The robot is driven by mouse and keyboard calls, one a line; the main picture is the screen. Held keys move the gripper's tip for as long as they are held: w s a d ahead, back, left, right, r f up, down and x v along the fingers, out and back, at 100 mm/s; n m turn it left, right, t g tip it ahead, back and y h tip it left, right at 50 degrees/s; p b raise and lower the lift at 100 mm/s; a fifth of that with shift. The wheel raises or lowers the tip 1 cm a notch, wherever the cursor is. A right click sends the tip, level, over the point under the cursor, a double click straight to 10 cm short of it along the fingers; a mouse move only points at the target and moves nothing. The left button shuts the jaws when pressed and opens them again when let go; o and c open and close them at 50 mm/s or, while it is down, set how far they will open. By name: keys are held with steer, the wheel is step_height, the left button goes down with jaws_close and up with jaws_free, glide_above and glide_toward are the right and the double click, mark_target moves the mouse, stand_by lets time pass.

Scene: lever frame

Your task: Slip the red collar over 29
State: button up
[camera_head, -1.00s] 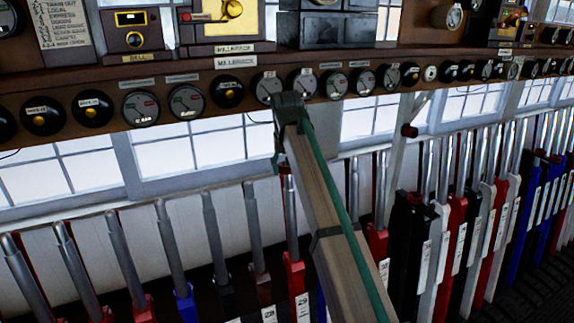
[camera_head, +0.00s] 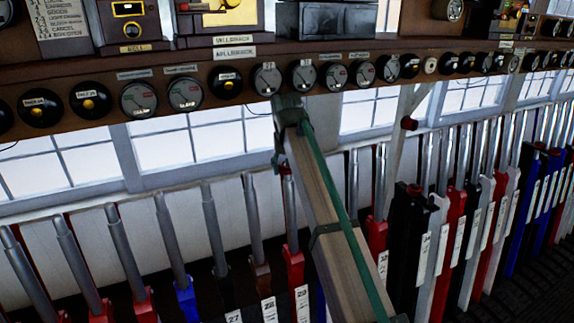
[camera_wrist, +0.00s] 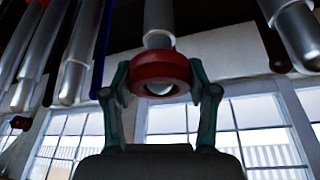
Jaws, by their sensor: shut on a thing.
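The red collar (camera_wrist: 150,68) is a thick ring held between the two green fingers of my gripper (camera_wrist: 160,82) in the wrist view. A grey metal lever handle (camera_wrist: 159,20) meets the ring, and its rounded end shows inside the opening, so the collar appears to be around the handle's tip. In the head view my gripper (camera_head: 282,160) is above the red lever marked 29 (camera_head: 294,262), whose metal handle (camera_head: 291,215) rises to it. The collar is a small red patch (camera_head: 286,171) there, mostly hidden by my gripper and arm.
Neighbouring lever handles stand close on the left (camera_head: 253,215) and the right (camera_head: 380,180). A wooden shelf with several round dials (camera_head: 303,76) runs just behind and above my gripper. Windows (camera_head: 225,140) are behind the levers.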

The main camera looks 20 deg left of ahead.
steer(key=shift+s+d+f, duration=0.1)
steer(key=shift+f, duration=0.65)
steer(key=o, duration=1.1)
steer(key=shift+o, duration=0.2)
steer(key=shift+o, duration=0.7)
steer(key=shift+p+v, duration=2.4)
steer(key=shift+v, duration=2.15)
